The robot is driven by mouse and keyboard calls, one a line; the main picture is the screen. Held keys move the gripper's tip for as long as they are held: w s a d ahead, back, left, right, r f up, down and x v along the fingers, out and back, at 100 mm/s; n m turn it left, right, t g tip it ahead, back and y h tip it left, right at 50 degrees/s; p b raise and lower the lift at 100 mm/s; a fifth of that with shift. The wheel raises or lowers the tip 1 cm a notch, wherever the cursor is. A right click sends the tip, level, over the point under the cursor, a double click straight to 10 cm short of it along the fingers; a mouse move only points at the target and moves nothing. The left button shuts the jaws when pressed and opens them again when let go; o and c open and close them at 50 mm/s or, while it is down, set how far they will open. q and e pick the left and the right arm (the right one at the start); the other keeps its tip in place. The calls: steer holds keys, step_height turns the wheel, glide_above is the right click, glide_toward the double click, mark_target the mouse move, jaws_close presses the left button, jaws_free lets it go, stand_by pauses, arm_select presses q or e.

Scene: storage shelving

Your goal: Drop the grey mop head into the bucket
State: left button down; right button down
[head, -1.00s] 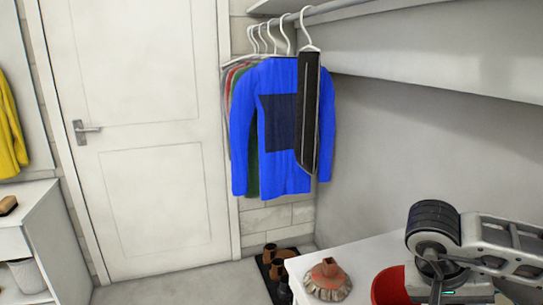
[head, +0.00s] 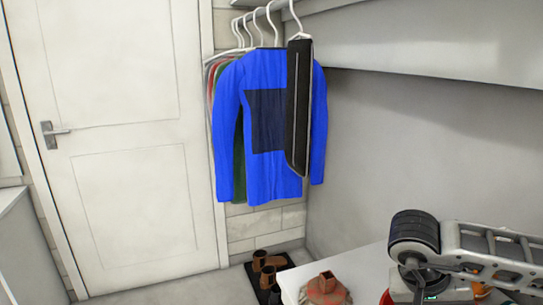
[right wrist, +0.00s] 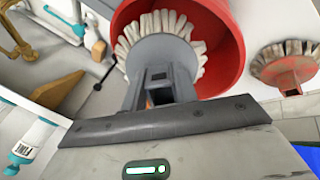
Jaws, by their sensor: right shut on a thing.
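The grey mop head (right wrist: 160,55), with a grey socket and whitish strands, shows in the right wrist view. My right gripper (right wrist: 160,98) is shut on its socket. The red bucket (right wrist: 232,55) lies behind the mop head in that view, its rim around much of the strands. I cannot tell how far the mop head is above or inside it. In the head view only a sliver of the bucket (head: 386,298) shows beside my right gripper, at the bottom edge. My left gripper is not in view.
A reddish mop head (head: 325,290) sits on the white surface (head: 345,265), left of the bucket; it also shows in the right wrist view (right wrist: 285,68). A white bottle (right wrist: 35,140) and a brown wedge-shaped thing (right wrist: 58,90) are at the left there. Clothes (head: 270,125) hang behind.

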steer(key=shift+f, duration=0.35)
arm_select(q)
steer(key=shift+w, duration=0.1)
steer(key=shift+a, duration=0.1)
arm_select(e)
steer(key=c, duration=1)
jaws_free()
steer(key=shift+r, duration=0.1)
arm_select(q)
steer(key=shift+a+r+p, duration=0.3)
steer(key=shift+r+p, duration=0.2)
steer(key=shift+p, duration=0.95)
arm_select(e)
steer(key=shift+v, duration=7.95)
